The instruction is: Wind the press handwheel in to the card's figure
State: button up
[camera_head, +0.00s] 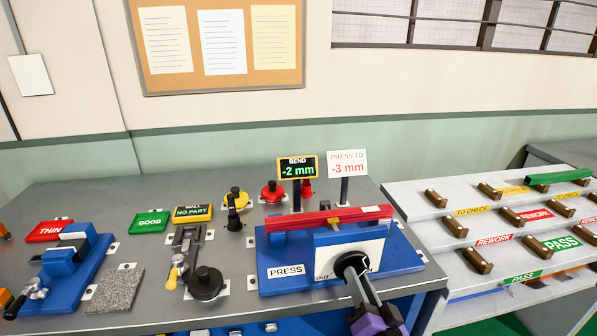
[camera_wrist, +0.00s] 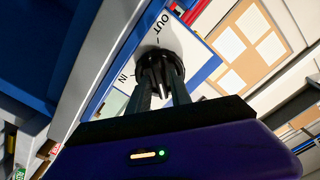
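The press (camera_head: 275,262) is a blue fixture with a red profile (camera_head: 330,217) lying across its top. Its black handwheel (camera_head: 352,264) is on the white front plate, marked OUT on the left; the other mark is mostly hidden. My gripper (camera_head: 360,280) reaches the handwheel from the front, its fingers closed about the hub. In the wrist view the handwheel (camera_wrist: 157,64) sits between the fingertips, with OUT and IN legible on the plate. The BEND display (camera_head: 297,167) reads -2 mm. The card (camera_head: 346,163) says PRESS TO -3 mm.
A grey bench carries a WALL display (camera_head: 192,213) reading NO PART, a blue fixture (camera_head: 72,268) at left, and red and yellow buttons behind the press. A stepped rack (camera_head: 470,225) with REWORK and PASS labels stands right. A green profile (camera_head: 558,176) lies on it.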

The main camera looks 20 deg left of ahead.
grip_shut()
jog(key=shift+m+p, duration=0.3)
jog(key=shift+m, duration=0.1)
jog(key=shift+o, duration=2.3)
grip_release()
jog(key=v, duration=0.7)
jog(key=shift+b, duration=0.4)
